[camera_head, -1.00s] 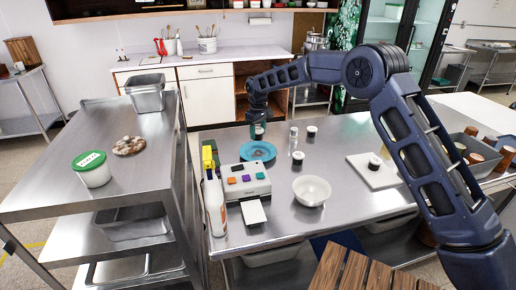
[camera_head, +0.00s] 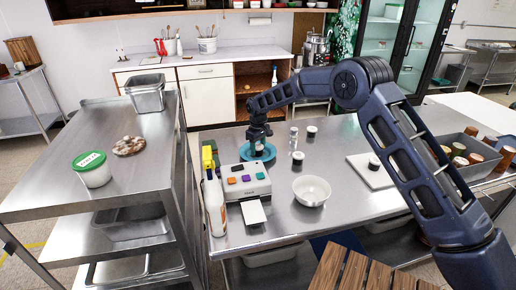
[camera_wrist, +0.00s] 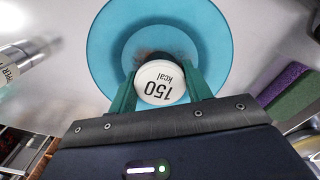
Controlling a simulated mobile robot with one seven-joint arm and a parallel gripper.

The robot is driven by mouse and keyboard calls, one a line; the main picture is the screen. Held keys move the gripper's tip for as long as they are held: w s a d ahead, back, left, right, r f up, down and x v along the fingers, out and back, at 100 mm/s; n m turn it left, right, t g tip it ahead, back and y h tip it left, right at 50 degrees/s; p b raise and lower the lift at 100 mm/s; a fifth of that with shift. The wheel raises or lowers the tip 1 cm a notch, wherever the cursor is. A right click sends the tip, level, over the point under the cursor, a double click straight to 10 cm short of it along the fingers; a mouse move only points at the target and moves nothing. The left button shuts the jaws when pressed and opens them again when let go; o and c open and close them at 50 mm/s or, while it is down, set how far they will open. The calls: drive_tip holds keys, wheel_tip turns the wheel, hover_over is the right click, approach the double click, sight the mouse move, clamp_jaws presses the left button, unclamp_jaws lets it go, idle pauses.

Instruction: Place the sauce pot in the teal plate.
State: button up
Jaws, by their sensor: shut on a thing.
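I cannot tell whether the pot's base touches the plate. In the head view my gripper (camera_head: 259,146) points down over the teal plate (camera_head: 271,154) at the table's far left. The gripper hides much of the plate there, and the pot is hardly visible.
A label printer (camera_head: 243,180) with coloured buttons stands just in front of the plate. Yellow and green sponges (camera_head: 209,157) and a white bottle (camera_head: 215,205) are to its left.

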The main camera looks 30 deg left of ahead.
sight(258, 146)
drive_tip(key=o, duration=1)
drive_tip(key=shift+f, duration=0.1)
wheel_tip(258, 146, up, 12)
drive_tip(key=shift+r, duration=0.15)
